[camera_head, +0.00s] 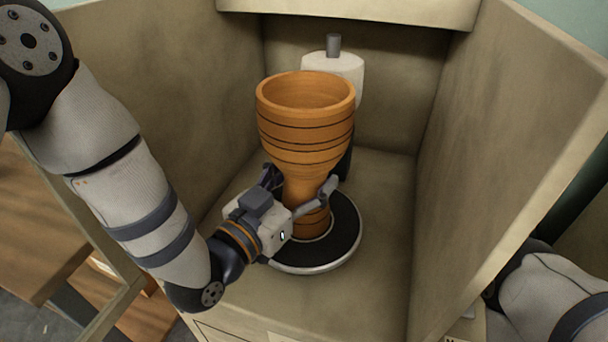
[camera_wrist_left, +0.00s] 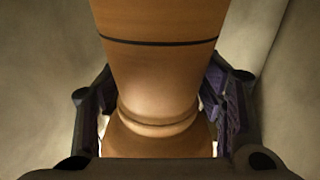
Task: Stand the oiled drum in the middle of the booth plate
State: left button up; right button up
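The oiled drum (camera_head: 306,120) is an orange-brown wooden goblet with dark bands, upright with its wide mouth up. Its foot appears to rest near the middle of the booth plate (camera_head: 345,237), a black disc with a pale rim. My left gripper (camera_head: 302,185) is at the drum's narrow waist, with a finger on either side. In the left wrist view, the drum (camera_wrist_left: 160,70) fills the space between the fingers (camera_wrist_left: 160,95); small bright gaps show lower down, and finger contact is unclear. My right arm shows at the lower right; its gripper is out of view.
Beige booth walls stand left (camera_head: 170,75), right (camera_head: 500,130) and behind, with a ledge (camera_head: 350,10) across the top. A white container with a grey top (camera_head: 338,66) stands behind the drum. The booth floor (camera_head: 385,200) is clear right of the plate.

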aim_at(293, 187)
pick_arm(q)
jog(key=shift+o, duration=0.2)
jog(key=shift+r, duration=0.1)
jog(key=shift+s+a, duration=0.25)
jog(key=shift+s, duration=0.05)
jog(key=v, duration=0.6)
jog(key=shift+s+a, duration=0.2)
jog(key=shift+s, duration=0.15)
